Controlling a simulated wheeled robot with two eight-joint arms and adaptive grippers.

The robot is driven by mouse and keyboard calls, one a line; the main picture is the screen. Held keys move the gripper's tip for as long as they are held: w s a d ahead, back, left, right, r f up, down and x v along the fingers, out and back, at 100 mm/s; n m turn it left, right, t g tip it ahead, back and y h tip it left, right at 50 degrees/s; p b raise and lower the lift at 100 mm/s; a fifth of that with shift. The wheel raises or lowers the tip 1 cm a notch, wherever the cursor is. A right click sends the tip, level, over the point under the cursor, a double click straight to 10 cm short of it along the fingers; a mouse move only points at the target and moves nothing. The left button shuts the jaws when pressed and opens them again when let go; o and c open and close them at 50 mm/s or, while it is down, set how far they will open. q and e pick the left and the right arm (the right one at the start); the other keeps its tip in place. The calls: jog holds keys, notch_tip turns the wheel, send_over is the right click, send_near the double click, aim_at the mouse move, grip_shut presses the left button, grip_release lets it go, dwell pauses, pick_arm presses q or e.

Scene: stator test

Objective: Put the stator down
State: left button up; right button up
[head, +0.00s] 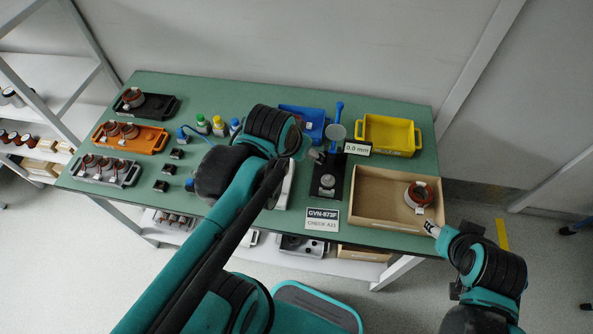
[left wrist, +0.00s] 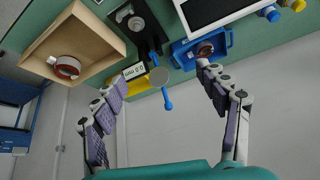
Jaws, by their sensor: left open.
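A stator (head: 418,195) with copper-red windings and a white core lies in the open cardboard box (head: 362,210) at the table's right; it also shows in the left wrist view (left wrist: 67,67). Another reddish stator (left wrist: 205,48) sits in the blue bin (left wrist: 184,55), close to one left finger in that picture. My left gripper (head: 318,156) is open above the table, near the blue bin and the gauge; its spread fingers show in the left wrist view (left wrist: 158,80) with nothing between them. My right gripper (head: 431,228) is at the box's front right corner; its fingers are too small to read.
Black, orange (head: 153,143) and grey trays with stators fill the left side. Several bottles (head: 202,122) stand at the back.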

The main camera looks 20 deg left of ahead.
pick_arm(q)
jog(key=shift+n+t, duration=0.3)
jog(key=shift+t, duration=0.2)
jog(key=s+f, duration=0.1)
jog(key=s, duration=0.1)
jog(key=s+d+f, duration=0.1)
jog(key=s+f, duration=0.1)
jog(key=shift+s+d, duration=0.1)
jog(key=shift+s, duration=0.1)
notch_tip(320, 180, down, 5)
jog(key=b, duration=0.5)
